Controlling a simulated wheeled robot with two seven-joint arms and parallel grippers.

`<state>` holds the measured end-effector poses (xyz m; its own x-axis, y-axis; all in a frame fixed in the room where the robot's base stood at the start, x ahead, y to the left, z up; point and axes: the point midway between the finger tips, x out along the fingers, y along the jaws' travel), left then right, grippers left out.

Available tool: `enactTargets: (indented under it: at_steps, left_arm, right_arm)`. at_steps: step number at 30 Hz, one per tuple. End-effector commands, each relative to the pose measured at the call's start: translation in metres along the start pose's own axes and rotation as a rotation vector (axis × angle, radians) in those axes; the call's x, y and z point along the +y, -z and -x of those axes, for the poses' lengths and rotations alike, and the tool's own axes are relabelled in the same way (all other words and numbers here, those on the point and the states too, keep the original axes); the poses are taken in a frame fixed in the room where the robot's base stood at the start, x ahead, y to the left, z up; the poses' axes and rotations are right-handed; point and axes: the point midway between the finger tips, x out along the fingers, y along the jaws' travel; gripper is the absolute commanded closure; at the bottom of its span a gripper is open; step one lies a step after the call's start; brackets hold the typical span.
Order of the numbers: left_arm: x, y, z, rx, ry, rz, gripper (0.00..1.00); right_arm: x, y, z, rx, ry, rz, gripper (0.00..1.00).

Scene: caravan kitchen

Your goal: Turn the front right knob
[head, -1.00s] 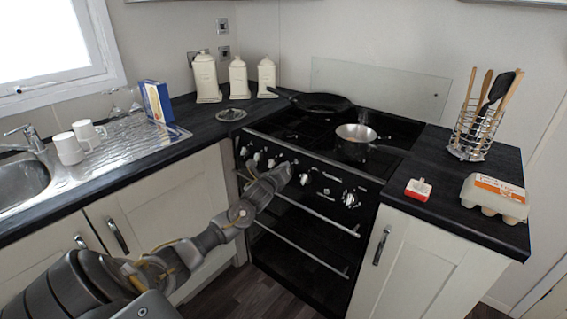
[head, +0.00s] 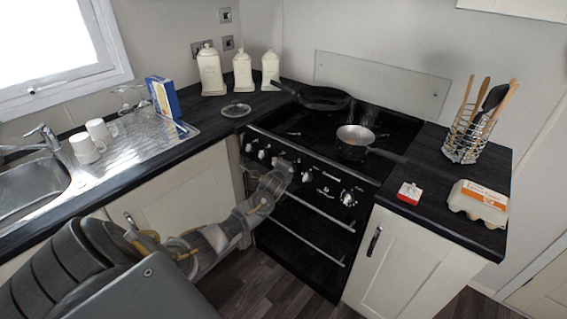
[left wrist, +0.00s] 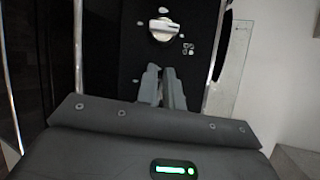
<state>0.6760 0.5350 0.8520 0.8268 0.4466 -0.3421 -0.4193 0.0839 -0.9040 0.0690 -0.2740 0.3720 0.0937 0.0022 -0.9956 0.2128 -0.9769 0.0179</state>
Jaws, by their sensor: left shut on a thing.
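The black cooker's front panel carries a row of pale knobs, with one knob (head: 306,175) just right of my left gripper (head: 284,170) in the head view. My left gripper reaches the panel at the middle of the row, and its hand covers what is behind it. In the left wrist view, the left gripper's fingers (left wrist: 162,84) are close together and point at the panel. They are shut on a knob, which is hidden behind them. Another white knob (left wrist: 163,30) stands clear of the fingers, above them in that view. My right gripper is not in view.
A frying pan (head: 322,98) and a saucepan (head: 355,136) stand on the hob. An oven handle (head: 318,210) runs below the knobs. A red-and-white box (head: 409,193), an egg carton (head: 478,201) and a utensil rack (head: 463,145) stand on the right worktop.

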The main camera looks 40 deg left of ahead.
Motion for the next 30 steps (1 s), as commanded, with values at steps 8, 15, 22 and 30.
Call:
enactTargets:
  at_steps: [8, 15, 22, 30]
  left_arm:
    - [0.0064, 0.0126, 0.0023, 0.023, -0.046, 0.064, 1.00]
    - [0.0065, 0.0131, 0.0019, 0.024, -0.051, 0.079, 1.00]
    - [0.0056, 0.0133, 0.0019, 0.024, -0.048, 0.079, 1.00]
    - [0.0027, 0.0129, 0.0017, 0.024, -0.043, 0.081, 0.61]
  right_arm:
    - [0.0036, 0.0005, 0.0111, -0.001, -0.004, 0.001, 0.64]
    - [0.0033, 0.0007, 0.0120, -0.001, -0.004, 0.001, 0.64]
    - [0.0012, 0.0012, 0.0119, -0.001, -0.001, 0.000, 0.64]
    - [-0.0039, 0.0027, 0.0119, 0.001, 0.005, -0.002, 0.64]
